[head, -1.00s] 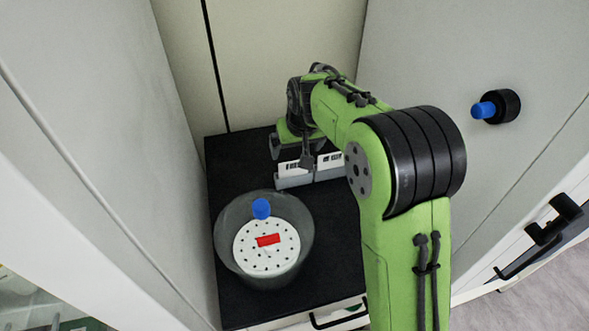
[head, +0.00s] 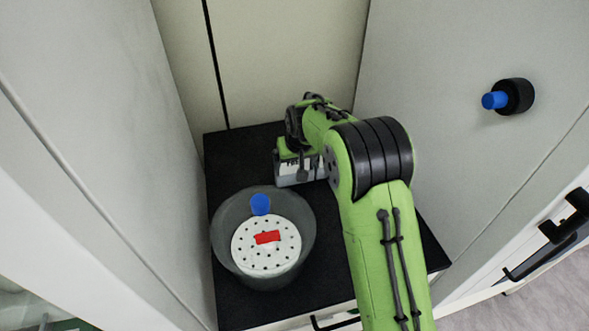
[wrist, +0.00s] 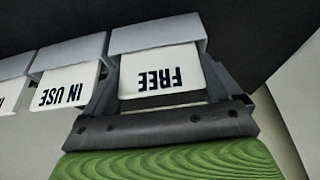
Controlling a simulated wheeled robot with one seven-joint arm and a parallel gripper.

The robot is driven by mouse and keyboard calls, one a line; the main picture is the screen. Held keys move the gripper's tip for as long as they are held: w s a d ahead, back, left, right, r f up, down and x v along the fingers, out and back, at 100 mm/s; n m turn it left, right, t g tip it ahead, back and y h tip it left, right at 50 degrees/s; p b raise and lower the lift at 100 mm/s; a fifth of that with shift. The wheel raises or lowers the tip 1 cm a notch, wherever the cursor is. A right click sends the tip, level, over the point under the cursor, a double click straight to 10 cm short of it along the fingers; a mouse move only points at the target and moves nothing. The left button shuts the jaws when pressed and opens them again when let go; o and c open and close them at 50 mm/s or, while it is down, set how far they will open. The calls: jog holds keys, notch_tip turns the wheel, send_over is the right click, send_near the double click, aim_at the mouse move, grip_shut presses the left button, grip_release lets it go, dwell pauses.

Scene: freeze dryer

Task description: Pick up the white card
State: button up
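A white card (wrist: 160,75) with the word FREE, upside down in the wrist view, sits in a grey holder (wrist: 155,38). My gripper (wrist: 162,85) has its two dark fingers apart, one at each side of this card. I cannot tell whether the fingers touch its edges. A second white card (wrist: 70,87) reading IN USE sits in the holder beside it, with part of another at the left edge. In the head view the holder (head: 298,178) stands on the black top, and my arm hides most of the gripper and cards.
A grey bowl (head: 226,228) stands at the front left of the black top (head: 325,265), with a perforated white disc (head: 263,262), a blue knob (head: 260,204) and a red label (head: 268,238). White walls rise on both sides. A black and blue knob (head: 512,97) sticks out at right.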

jog(key=c, duration=0.3)
jog(key=shift+r, duration=0.15)
jog(key=shift+c, duration=0.2)
notch_tip(320, 180, up, 10)
jog(key=p, duration=0.3)
jog(key=o, duration=0.4)
jog(key=shift+c, duration=0.2)
jog(key=c, duration=0.6)
